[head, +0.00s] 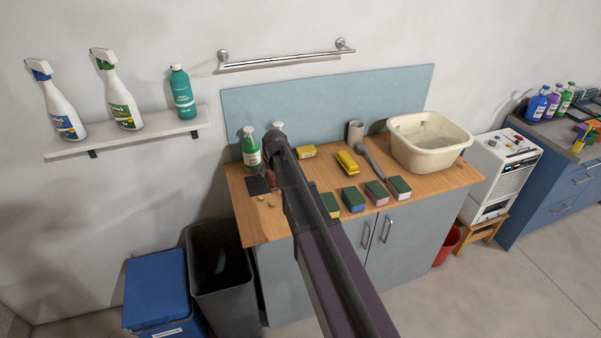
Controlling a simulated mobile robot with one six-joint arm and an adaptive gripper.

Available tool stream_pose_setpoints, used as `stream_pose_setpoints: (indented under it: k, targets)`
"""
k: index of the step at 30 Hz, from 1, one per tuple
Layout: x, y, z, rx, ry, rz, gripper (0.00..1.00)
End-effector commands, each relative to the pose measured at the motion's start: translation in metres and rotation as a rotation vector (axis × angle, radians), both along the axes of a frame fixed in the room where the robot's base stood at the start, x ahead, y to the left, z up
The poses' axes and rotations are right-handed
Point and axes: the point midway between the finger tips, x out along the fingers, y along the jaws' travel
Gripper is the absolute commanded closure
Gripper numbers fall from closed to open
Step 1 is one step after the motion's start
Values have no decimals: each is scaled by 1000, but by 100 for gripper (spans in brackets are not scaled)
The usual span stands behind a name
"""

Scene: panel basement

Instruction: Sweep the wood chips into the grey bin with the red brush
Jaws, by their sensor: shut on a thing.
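My arm crosses the middle of the head view, and my gripper (273,168) is at its far end over the left part of the wooden worktop, mostly hidden by the arm. It is shut on the red brush (271,182), of which only a small reddish-brown part shows. A flat dark piece (258,186) is beside it; I cannot tell what it belongs to. A few small wood chips (261,198) lie on the worktop near its left front edge, just in front of the brush. The open grey bin (222,298) stands on the floor below the worktop's left end.
Several sponges (352,198) line the worktop's (436,181) front. A green bottle (250,150) stands behind my gripper. A yellow object (347,162), a dark-handled tool (370,163) and a cream basin (430,147) are further right. A blue box (157,290) stands left of the bin.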

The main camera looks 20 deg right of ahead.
Motion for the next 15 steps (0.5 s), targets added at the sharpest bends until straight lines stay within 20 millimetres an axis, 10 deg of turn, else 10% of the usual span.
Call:
stream_pose_setpoints:
  k: [15]
  targets:
    - [1, -98, -23, -1, -1, -3, 65]
